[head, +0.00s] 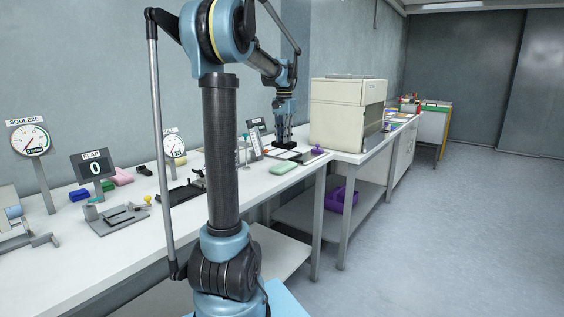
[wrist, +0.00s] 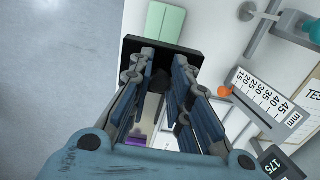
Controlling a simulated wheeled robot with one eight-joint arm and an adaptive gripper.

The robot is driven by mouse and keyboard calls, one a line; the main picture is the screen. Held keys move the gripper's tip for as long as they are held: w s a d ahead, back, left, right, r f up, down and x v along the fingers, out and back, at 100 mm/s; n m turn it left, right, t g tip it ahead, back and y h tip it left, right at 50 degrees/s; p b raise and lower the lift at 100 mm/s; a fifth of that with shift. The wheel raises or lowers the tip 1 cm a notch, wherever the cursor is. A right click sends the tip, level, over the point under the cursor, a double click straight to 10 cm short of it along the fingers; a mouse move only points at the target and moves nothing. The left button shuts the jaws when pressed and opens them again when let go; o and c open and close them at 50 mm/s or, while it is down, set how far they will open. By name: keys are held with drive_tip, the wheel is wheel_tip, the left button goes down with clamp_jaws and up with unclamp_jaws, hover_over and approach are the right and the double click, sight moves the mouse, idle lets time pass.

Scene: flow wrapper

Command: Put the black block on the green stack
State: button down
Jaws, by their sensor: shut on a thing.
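A black block (wrist: 130,44) shows at the fingertips in the wrist view, and my gripper (wrist: 160,75) is shut on it. The fingers cover part of the block. In the head view my gripper (head: 284,132) points down above the far part of the bench, and the block blends with the dark fingers there. The green stack (head: 284,168) looks like a low pale green slab near the bench's front edge, nearer the camera than my gripper. It also shows in the wrist view (wrist: 166,20), just beyond the black block and apart from my fingers.
A millimetre scale (wrist: 266,95) and an orange ball (wrist: 225,91) are beside my gripper. A large cream machine (head: 345,112) stands to the right. A small purple object (head: 317,149) lies near the bench edge. A black fixture (head: 182,194) is on the nearer bench.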

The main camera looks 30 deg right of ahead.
drive_tip(key=shift+f, duration=4)
drive_tip(key=c, duration=1.5)
unclamp_jaws()
drive_tip(key=shift+f, duration=0.1)
wheel_tip(320, 180, up, 12)
drive_tip(key=shift+r, duration=0.15)
